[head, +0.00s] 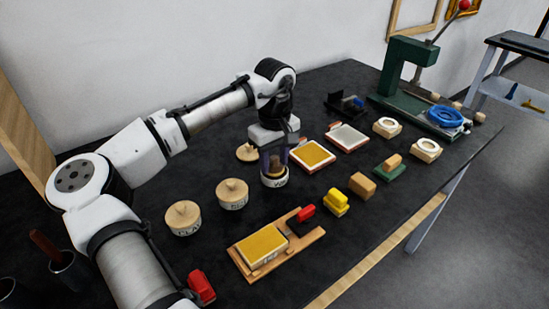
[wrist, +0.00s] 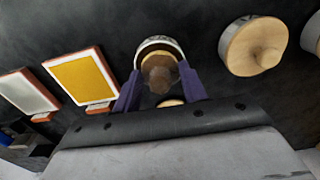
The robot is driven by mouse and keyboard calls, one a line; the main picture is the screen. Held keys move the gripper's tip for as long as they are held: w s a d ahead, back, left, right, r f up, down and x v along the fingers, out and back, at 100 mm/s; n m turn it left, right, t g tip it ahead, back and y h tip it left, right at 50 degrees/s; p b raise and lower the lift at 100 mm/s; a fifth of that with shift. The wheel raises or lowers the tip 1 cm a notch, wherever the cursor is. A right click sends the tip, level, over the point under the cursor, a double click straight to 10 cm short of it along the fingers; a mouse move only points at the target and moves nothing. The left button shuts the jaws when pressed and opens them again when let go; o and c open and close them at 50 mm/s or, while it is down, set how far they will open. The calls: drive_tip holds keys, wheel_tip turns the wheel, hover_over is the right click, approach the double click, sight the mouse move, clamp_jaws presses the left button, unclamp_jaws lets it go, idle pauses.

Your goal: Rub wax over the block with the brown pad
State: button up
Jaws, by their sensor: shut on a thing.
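My gripper (head: 273,163) points down over the open white wax jar (head: 275,182), with its purple fingers shut on the brown pad (wrist: 160,74). The pad is at the jar's mouth; whether it touches the wax inside is hidden. The jar's pale rim (wrist: 159,42) shows around the pad in the wrist view. A gold-faced block (head: 262,247) lies in a wooden holder (head: 303,241) at the front, apart from the gripper. A round wooden lid (head: 247,152) lies on the table behind the jar.
Two lidded jars (head: 183,218) (head: 232,194) stand left of the wax jar. Framed gold (head: 312,155) and white (head: 347,137) panels lie to the right. Red (head: 306,213), yellow (head: 336,203) and tan (head: 362,185) pieces stand near the holder. A green press (head: 400,72) stands at the back right.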

sight(274, 157)
wheel_tip(274, 157, up, 7)
drive_tip(key=p, duration=0.6)
drive_tip(key=shift+p, duration=0.4)
drive_tip(key=shift+f, duration=0.1)
idle(0.4)
